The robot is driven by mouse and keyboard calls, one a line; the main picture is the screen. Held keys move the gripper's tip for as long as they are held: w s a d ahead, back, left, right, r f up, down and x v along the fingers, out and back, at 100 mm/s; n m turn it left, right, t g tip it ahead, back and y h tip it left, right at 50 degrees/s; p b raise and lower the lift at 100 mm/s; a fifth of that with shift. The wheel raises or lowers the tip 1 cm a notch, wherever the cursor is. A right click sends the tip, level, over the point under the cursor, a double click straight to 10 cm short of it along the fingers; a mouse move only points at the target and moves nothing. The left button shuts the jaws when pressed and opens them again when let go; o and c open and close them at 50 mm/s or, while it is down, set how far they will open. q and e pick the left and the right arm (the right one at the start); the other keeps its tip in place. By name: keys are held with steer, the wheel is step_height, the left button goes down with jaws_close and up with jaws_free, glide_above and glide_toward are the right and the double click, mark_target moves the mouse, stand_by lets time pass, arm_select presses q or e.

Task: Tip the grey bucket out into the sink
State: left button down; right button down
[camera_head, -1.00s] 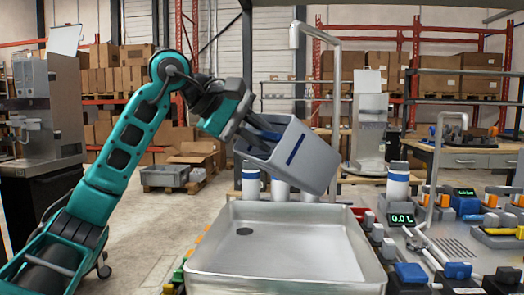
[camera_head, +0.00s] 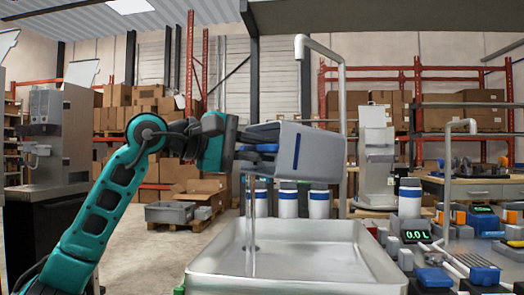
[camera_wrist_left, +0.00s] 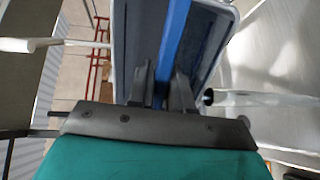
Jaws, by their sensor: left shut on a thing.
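The grey bucket (camera_head: 312,158) is in the air above the sink (camera_head: 325,258), tipped onto its side with its base to the right. A thin clear stream (camera_head: 251,215) falls from its left end into the left part of the sink. My left gripper (camera_head: 258,147) is shut on the bucket at its left side. In the left wrist view the fingers of the left gripper (camera_wrist_left: 164,88) close about a blue bar on the bucket (camera_wrist_left: 207,38). The bucket's inside is hidden in the head view. My right gripper is not in view.
A tall grey tap pipe (camera_head: 342,110) rises behind the sink. Several white-and-blue canisters (camera_head: 288,203) stand behind it. A display reading 0.0 L (camera_head: 416,236) and small devices crowd the right side. Open floor lies to the left.

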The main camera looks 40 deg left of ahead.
arm_select(q)
steer(key=shift+s+a+f+t+h, duration=0.1)
steer(key=shift+s+t+h, duration=0.25)
steer(key=shift+t, duration=0.45)
steer(key=shift+s+a+t+h, duration=0.2)
steer(key=shift+s+t+h, duration=0.2)
steer(key=shift+t, duration=0.4)
steer(key=shift+w+d, duration=0.1)
steer(key=shift+d, duration=0.05)
